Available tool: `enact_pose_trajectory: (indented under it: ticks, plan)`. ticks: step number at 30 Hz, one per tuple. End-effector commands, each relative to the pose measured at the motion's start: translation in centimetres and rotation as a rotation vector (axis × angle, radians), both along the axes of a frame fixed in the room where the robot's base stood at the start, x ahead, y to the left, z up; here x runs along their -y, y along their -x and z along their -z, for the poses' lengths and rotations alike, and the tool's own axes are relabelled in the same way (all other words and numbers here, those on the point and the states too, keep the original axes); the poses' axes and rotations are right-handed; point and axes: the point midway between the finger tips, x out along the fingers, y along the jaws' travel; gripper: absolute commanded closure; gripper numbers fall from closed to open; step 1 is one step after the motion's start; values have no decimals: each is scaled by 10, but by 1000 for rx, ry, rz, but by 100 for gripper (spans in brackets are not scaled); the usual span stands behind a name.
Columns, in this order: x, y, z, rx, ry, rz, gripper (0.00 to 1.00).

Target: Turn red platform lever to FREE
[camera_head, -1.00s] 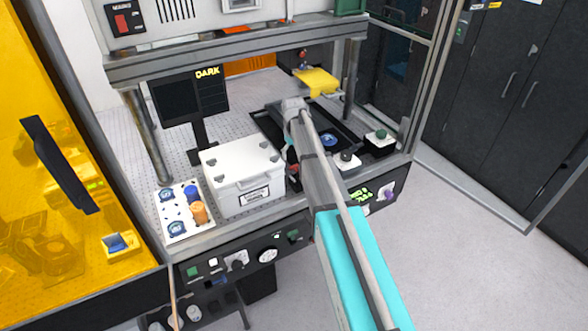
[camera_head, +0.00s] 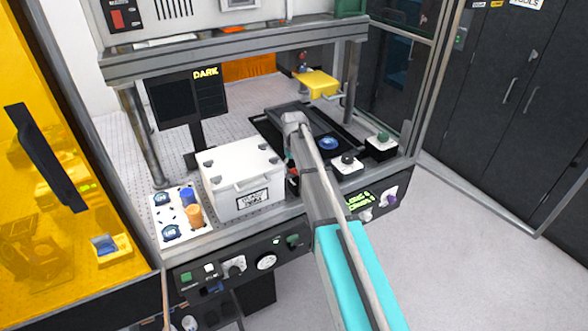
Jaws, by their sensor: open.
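The red platform lever cannot be made out for certain. A small red part (camera_head: 293,171) shows beside my arm at the front edge of the bench, just right of the white box, and most of it is hidden. My arm reaches up from the bottom of the picture over the front panel to the dark platform area. Its far end lies in front of the dark tray (camera_head: 268,124), which holds a round blue disc (camera_head: 328,143). My gripper's fingers are hidden behind the arm, so I cannot see whether they touch anything.
A dark monitor (camera_head: 188,97) stands behind. Black knobs, a yellow bracket (camera_head: 318,83) and metal posts stand right and behind.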

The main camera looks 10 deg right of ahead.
Motion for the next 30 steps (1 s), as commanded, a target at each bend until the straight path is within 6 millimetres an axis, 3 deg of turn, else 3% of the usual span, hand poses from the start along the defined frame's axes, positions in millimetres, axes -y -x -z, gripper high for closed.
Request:
enact_pose_trajectory:
  ticks: [5, 18, 30]
  plan:
    - [0, 0, 0, 0, 0, 0, 9]
    - [0, 0, 0, 0, 0, 0, 88]
    - [2, -1, 0, 0, 0, 47, 91]
